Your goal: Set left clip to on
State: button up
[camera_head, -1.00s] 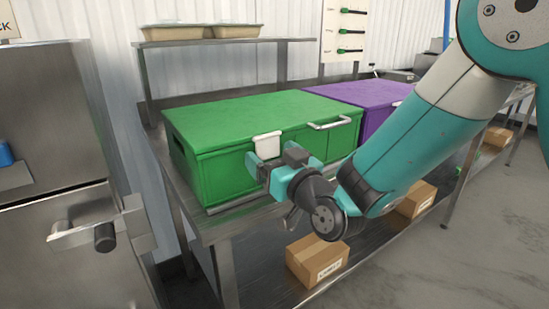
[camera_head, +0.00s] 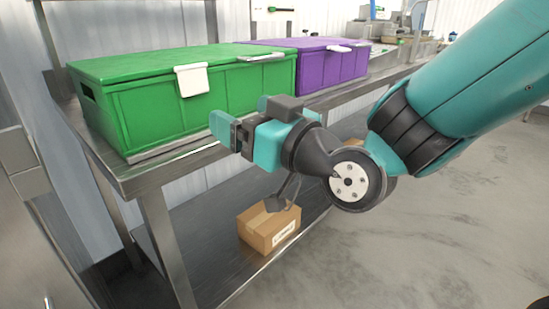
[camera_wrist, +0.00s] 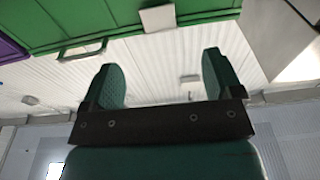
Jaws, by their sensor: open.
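The green lidded box (camera_head: 205,120) stands on the metal table at the left. A white clip (camera_head: 192,80) hangs over the upper edge of its front; it also shows at the top of the wrist view (camera_wrist: 158,17). A pale handle (camera_head: 261,58) is to the clip's right, near the lid edge. My gripper (camera_head: 226,130) is open and empty, in front of the green box and below and right of the clip. In the wrist view its two fingers (camera_wrist: 161,85) are apart with nothing between them. The gripper hides part of the box's lower right front.
A purple lidded box (camera_head: 325,70) with a white clip (camera_head: 338,48) stands right of the green one. A cardboard box (camera_head: 268,228) sits on the lower shelf. A metal cabinet edge (camera_head: 25,180) is at the left. The floor (camera_head: 430,235) at right is clear.

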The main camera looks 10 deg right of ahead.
jog(key=shift+b+v, duration=2.55)
jog(key=shift+b, duration=1.25)
notch_tip(320, 180, down, 12)
jog(key=s+d+g+h, duration=0.1)
jog(key=s+g+h, duration=0.2)
jog(key=g, duration=0.4)
jog(key=s+d+f+g+h, duration=0.45)
jog(key=s+f+g, duration=0.25)
jog(key=s+g, duration=0.25)
notch_tip(320, 180, up, 32)
jog(key=s+p, duration=0.1)
jog(key=p, duration=3)
jog(key=shift+s+d+p, duration=0.15)
jog(key=shift+s+p, duration=0.05)
jog(key=shift+p, duration=0.1)
